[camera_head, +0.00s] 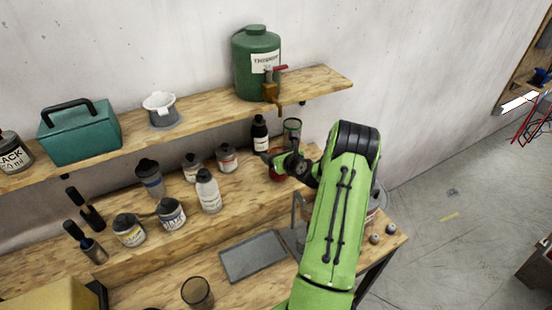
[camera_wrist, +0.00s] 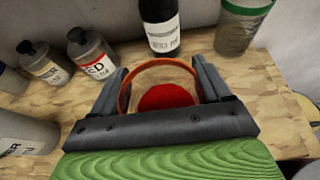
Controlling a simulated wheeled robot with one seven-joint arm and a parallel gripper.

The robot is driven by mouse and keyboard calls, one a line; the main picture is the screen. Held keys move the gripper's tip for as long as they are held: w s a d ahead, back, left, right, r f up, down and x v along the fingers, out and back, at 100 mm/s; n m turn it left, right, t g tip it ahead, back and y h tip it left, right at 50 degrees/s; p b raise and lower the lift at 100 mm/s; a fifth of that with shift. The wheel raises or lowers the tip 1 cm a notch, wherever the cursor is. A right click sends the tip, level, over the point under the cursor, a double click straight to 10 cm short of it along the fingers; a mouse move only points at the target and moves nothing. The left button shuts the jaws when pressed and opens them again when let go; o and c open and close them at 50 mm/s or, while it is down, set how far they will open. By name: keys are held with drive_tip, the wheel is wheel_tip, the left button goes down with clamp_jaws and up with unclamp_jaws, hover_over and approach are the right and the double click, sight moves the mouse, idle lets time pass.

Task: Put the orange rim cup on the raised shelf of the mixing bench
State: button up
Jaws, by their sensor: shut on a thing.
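The orange rim cup (camera_wrist: 160,66) is a clear cup with red contents, held between the two fingers of my gripper (camera_wrist: 161,84) in the wrist view. In the head view my gripper (camera_head: 272,164) is over the right end of the bench's raised wooden shelf (camera_head: 245,187), and only a bit of the red cup (camera_head: 277,177) shows below it. The shelf's wood (camera_wrist: 284,88) surrounds the cup in the wrist view. The cup looks upright. Its base is hidden, so I cannot tell whether it touches the shelf.
A dark bottle (camera_head: 260,133) and a green-rimmed cup (camera_head: 292,128) stand just behind my gripper. Several paint bottles stand to the left, the nearest with a red label (camera_head: 227,158). An upper wall shelf (camera_head: 205,118) holds a green canister (camera_head: 256,55) with a tap above.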

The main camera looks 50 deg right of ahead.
drive_tip(key=shift+f, duration=0.6)
drive_tip(key=shift+s, duration=0.1)
drive_tip(key=shift+f, duration=0.2)
drive_tip(key=o, duration=1.2)
drive_tip(key=shift+r, duration=0.1)
